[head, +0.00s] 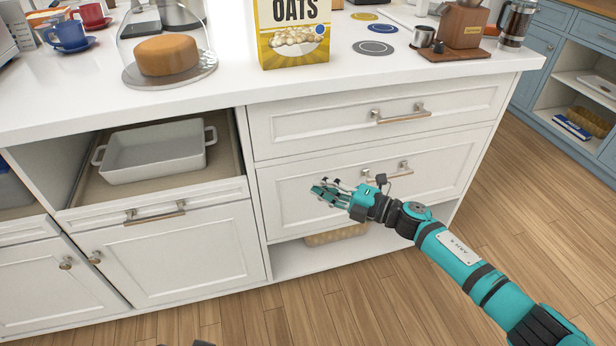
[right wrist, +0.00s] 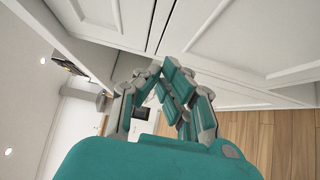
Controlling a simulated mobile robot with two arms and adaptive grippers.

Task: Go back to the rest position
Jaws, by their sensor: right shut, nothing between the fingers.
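My right gripper (head: 326,192) is in front of the white lower drawer, just left of its handle (head: 388,173) in the head view. It is shut and holds nothing. In the right wrist view its teal and grey fingers (right wrist: 176,88) are together near the cabinet front. I cannot tell from the head view whether it touches the drawer front.
An open drawer (head: 152,190) at the left holds a white baking dish (head: 155,153). The counter carries a cake under a glass dome (head: 167,56), an oats box (head: 292,38) and a wooden coffee grinder (head: 463,24). Clear wooden floor (head: 510,200) lies at the right.

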